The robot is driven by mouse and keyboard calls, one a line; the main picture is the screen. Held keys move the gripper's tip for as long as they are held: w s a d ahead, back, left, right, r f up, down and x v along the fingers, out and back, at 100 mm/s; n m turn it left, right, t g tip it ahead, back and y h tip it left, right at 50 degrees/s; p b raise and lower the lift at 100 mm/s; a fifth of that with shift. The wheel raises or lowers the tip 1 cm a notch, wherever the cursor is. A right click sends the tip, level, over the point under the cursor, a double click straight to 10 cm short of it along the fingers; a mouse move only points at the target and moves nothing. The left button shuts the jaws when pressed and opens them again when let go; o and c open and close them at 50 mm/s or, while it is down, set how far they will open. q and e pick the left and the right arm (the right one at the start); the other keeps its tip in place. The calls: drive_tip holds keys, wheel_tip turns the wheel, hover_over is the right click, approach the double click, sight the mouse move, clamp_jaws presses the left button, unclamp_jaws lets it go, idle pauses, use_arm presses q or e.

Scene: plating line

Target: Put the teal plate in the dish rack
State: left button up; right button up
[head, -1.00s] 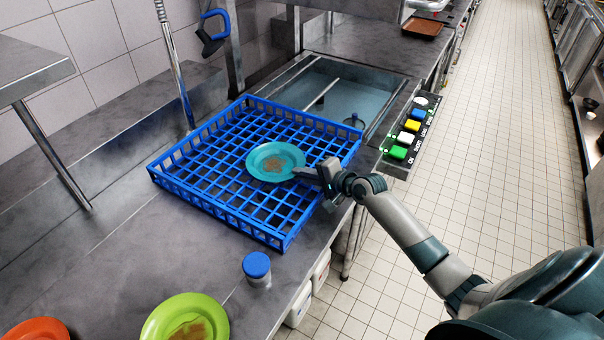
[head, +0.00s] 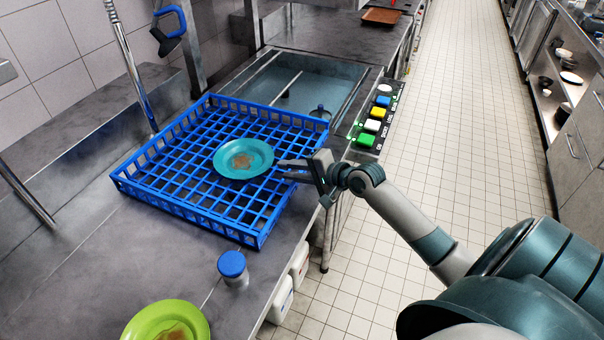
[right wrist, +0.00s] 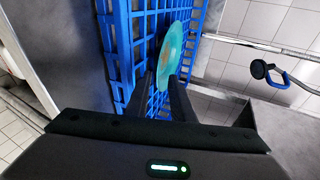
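The teal plate (head: 243,158) has a brown food smear in its middle. It lies about flat on the grid of the blue dish rack (head: 187,207), right of the rack's middle. My right gripper (head: 283,169) is over the rack's right side, a short way right of the plate, with its fingers pointing at it. The fingers are apart and empty. My left gripper is not in view.
A green plate (head: 140,322) with a brown smear lies on the counter in front. A blue-capped jar (head: 232,268) stands near the rack's front corner. Behind the rack is a sink basin (head: 318,82); a panel of coloured buttons (head: 373,122) is to its right.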

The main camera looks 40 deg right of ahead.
drive_tip(key=v, duration=0.4)
drive_tip(key=shift+s+r+b, duration=0.15)
drive_tip(key=shift+s+b, duration=0.05)
drive_tip(key=shift+b, duration=0.15)
